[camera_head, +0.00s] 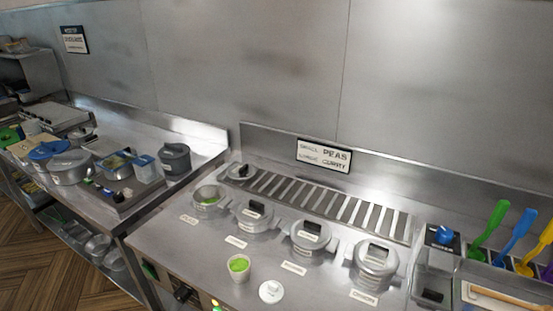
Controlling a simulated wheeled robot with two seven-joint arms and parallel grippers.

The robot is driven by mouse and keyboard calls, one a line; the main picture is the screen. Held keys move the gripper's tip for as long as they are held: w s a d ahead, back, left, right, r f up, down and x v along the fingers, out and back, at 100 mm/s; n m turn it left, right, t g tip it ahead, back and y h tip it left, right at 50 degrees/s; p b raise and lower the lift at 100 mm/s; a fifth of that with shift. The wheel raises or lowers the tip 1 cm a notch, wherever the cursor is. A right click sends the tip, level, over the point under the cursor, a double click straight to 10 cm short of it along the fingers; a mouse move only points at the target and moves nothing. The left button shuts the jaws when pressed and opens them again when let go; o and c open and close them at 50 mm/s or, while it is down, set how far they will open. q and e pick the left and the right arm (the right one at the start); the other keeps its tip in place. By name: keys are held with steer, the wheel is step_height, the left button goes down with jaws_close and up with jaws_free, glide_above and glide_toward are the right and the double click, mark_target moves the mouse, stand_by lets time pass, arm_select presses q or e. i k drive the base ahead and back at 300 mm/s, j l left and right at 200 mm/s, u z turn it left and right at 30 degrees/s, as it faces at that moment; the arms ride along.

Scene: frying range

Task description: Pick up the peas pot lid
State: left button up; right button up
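An open grey pot (209,203) with green contents, probably the peas, stands at the left end of a row of pots on the counter. A round grey lid with a dark handle (241,172) lies just behind it, at the left end of the slotted grate. It is probably the peas pot lid. The other pots in the row, the second (253,217), third (309,238) and fourth (375,267), have lids with dark handles on. Neither of my grippers is in view.
A white cup with green contents (238,268) and a small white lid (271,291) stand at the front of the counter. Coloured utensils (519,236) rise at the right. A slotted grate (330,203) runs behind the pots. The left counter holds several pots and containers.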

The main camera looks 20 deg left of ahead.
mark_target(241, 171)
steer(key=u, duration=1.3)
steer(key=j, duration=0.55)
